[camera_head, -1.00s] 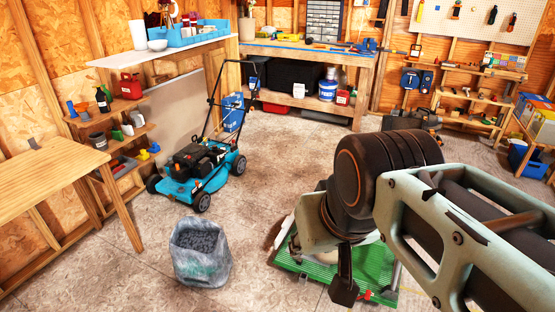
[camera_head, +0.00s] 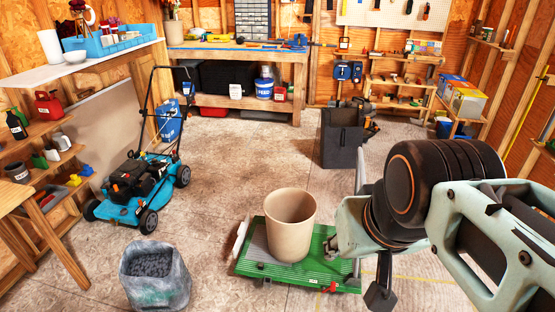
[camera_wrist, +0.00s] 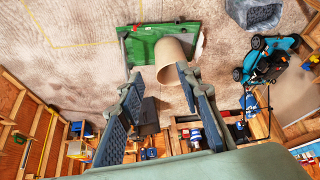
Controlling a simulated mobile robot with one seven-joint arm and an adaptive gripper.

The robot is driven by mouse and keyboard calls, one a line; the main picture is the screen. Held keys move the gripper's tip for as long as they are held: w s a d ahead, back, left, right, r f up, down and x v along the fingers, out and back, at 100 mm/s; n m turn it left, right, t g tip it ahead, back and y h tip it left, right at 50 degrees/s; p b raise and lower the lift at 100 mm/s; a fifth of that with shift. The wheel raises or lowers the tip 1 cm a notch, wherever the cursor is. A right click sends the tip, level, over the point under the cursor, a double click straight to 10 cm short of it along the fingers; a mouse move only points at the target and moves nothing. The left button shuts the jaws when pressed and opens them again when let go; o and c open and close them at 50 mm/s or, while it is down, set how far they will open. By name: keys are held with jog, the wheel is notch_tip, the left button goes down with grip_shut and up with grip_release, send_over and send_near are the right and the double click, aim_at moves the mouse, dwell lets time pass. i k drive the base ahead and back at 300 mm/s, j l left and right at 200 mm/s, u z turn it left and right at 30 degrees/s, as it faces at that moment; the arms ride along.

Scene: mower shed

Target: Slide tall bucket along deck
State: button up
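The tall bucket (camera_head: 290,226) is a beige, open-topped cylinder. It stands upright on the green deck (camera_head: 330,272), left of my arm in the head view. In the wrist view the bucket (camera_wrist: 172,62) appears just beyond the fingertips, and the green deck (camera_wrist: 140,50) lies behind it. My gripper (camera_wrist: 158,73) is open, its two dark-padded fingers well apart with nothing held between them. The bucket looks apart from the fingers, though the exact gap is hard to judge. In the head view my arm hides most of the gripper.
A grey bag-like container (camera_head: 155,277) of dark material stands left of the deck. A blue mower (camera_head: 137,188) is farther back left. A tall dark bin (camera_head: 342,138) stands behind the deck. A workbench (camera_head: 238,55) lines the back wall. The middle floor is clear.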

aim_at(290, 213)
jog(key=i+z, duration=0.3)
jog(key=i, duration=0.3)
jog(key=i+z, duration=0.35)
jog(key=i, duration=0.25)
